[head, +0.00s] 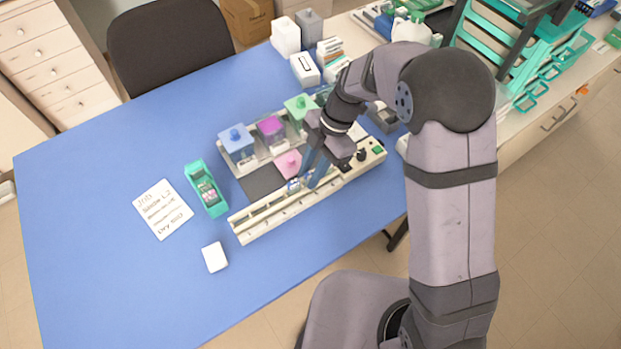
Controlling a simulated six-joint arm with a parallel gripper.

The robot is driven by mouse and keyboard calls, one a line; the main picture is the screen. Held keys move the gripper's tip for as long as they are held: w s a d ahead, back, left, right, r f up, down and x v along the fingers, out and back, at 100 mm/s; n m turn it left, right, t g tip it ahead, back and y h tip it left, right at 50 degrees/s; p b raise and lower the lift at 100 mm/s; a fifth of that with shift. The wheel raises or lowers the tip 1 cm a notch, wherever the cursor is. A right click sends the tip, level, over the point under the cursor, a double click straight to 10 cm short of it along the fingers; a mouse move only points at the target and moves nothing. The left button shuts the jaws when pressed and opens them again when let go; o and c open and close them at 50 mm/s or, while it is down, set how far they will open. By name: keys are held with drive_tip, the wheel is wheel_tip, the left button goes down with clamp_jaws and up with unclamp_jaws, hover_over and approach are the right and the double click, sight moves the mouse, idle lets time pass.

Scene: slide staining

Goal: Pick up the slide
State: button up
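My gripper (308,180) is low over the long cream staining rack (270,212), near its middle. Its fingers point down beside the pink-lidded jar (287,163). A small pale and blue item lies at the fingertips; I cannot tell if it is a slide, or if the fingers hold it. A teal holder (196,174) with small coloured pieces in it stands left of the rack. No single slide can be made out clearly at this size.
A blue-lidded jar (237,140), a purple-lidded jar (271,129) and a green-lidded jar (300,106) stand behind the rack. A written note (163,208) and a small white block (214,257) lie on the blue table (100,200). The table's left side is clear.

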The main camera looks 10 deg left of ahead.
clamp_jaws()
drive_tip(key=shift+r, duration=0.2)
wheel_tip(320, 180, up, 10)
drive_tip(key=b, duration=0.3)
drive_tip(key=shift+f, duration=0.1)
drive_tip(key=w+a+m+t+h+p, duration=0.3)
drive_tip(key=w+a+m+p, duration=0.4)
drive_tip(key=m, duration=1.1)
drive_tip(key=w+a+m+t+h+p, duration=0.3)
drive_tip(key=w+a+m+p, duration=0.3)
drive_tip(key=m, duration=1.1)
drive_tip(key=shift+w+a+m+t+p, duration=0.3)
drive_tip(key=shift+w+a+m+p, duration=0.1)
drive_tip(key=shift+a+p, duration=0.1)
drive_tip(key=shift+s+f, duration=0.1)
